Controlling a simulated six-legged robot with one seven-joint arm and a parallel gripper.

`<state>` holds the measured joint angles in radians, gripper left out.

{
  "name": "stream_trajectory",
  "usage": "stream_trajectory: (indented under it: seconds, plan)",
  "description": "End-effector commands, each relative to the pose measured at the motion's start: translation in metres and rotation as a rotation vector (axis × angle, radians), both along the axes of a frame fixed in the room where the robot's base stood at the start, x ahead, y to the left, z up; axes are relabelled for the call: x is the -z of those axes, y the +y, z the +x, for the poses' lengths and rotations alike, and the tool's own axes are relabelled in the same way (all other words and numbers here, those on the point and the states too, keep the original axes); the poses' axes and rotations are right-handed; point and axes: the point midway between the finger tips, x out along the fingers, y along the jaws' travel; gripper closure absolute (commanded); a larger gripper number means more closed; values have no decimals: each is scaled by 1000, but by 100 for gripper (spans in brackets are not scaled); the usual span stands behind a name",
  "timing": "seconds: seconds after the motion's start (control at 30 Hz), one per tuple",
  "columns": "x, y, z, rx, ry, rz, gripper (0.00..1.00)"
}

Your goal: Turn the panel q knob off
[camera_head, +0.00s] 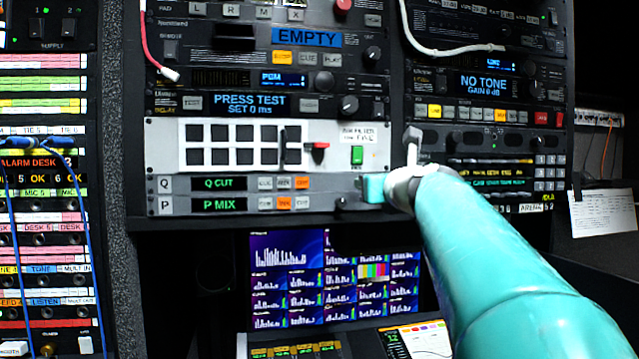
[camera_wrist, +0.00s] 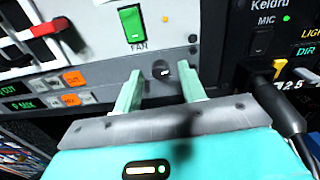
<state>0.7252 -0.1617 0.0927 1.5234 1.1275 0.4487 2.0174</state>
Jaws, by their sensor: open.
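The Q panel (camera_head: 240,183) is a grey strip labelled Q, with a green "Q CUT" display, in the rack in the head view. Its knob (camera_wrist: 162,69) is small, dark and round with a light mark, in the wrist view. My gripper (camera_wrist: 162,78) is open, with one pale green finger on each side of the knob. I cannot tell whether the fingers touch it. In the head view my gripper (camera_head: 376,189) covers the right end of the Q row and hides the knob there.
The P panel (camera_head: 240,204) lies directly below, with its own dark knob (camera_head: 342,203). Above are a green FAN switch (camera_wrist: 132,24) and a red-tipped lever (camera_head: 318,148). A black cable plug (camera_wrist: 280,110) is close right of my gripper. Monitors (camera_head: 290,280) stand below.

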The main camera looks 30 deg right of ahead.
Motion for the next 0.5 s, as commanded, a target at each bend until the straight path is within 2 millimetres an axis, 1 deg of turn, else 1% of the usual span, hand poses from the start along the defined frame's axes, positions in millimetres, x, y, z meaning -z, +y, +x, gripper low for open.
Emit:
stream_trajectory:
  seconds: [0.4,0.47,0.5]
  plan:
    - [-1,2,-3,1,-2,-1,59]
    - [-1,2,-3,1,-2,-1,71]
    - [-1,2,-3,1,-1,-1,79]
